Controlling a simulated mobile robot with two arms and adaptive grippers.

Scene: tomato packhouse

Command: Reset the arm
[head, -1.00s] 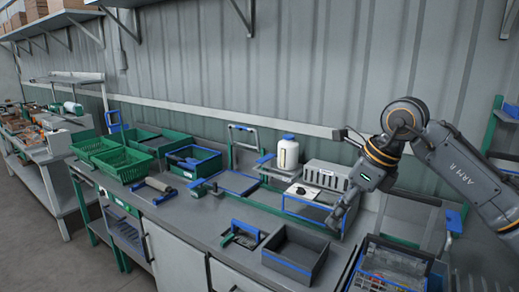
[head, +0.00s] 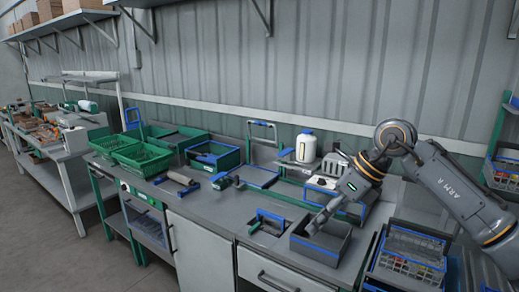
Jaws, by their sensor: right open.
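My right arm (head: 445,185) comes in from the right and reaches down to the left over the workbench. My right gripper (head: 313,228) is open and points down at the grey bin with blue edging (head: 318,250). In this view it overlaps the bin's opening. I cannot tell how far above the bin floor it is, and I see nothing held in it. My left gripper and left arm are out of view.
Green crates (head: 142,160) stand at the bench's left. A white bottle (head: 305,147) and a white-topped box (head: 322,184) stand behind the bin. A wire basket (head: 412,247) is at right. Clear bench top (head: 215,207) lies left of the bin.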

